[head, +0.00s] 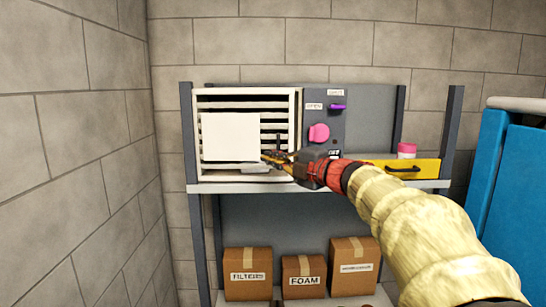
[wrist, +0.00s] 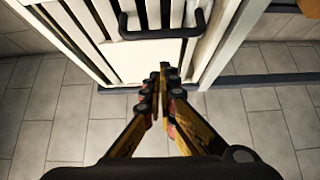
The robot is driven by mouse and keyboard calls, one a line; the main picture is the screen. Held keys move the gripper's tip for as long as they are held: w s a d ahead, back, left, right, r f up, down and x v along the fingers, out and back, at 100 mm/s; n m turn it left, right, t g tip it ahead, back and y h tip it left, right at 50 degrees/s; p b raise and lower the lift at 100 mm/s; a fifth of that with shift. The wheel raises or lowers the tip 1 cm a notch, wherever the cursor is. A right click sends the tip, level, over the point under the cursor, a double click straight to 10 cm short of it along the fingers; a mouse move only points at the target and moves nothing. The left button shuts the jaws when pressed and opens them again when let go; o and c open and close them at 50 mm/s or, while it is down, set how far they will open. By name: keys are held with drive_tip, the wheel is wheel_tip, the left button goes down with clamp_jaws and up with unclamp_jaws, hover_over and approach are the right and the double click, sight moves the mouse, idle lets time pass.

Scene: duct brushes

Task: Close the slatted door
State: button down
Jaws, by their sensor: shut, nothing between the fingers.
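The slatted door (head: 281,104) is a white frame with horizontal slats, at the left of the unit on the upper shelf. A plain white square panel (head: 230,137) covers part of its slats. In the wrist view the slatted door (wrist: 75,40) fills the upper left, with its black bar handle (wrist: 160,33) at the top. My gripper (head: 268,157) is at the lower right part of the door. In the wrist view my gripper (wrist: 164,70) has its fingertips together, empty, just below the handle in the picture. I cannot tell whether they touch the door, or how far it stands open.
Right of the door is a dark control panel with a pink knob (head: 319,133) and a purple lever (head: 337,107). A yellow drawer (head: 425,170) and a pink-lidded jar (head: 406,150) are further right. Cardboard boxes (head: 248,273) stand below. A stone wall (head: 70,150) is left.

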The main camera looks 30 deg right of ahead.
drive_tip(key=shift+w+d, duration=0.2)
drive_tip(key=shift+d, duration=0.3)
drive_tip(key=shift+w+d, duration=0.15)
drive_tip(key=shift+d, duration=0.35)
drive_tip(key=shift+d, duration=0.1)
drive_tip(key=shift+w+d+r+p, duration=0.1)
drive_tip(key=shift+w+d+p, duration=0.45)
drive_tip(key=shift+w+d, duration=0.1)
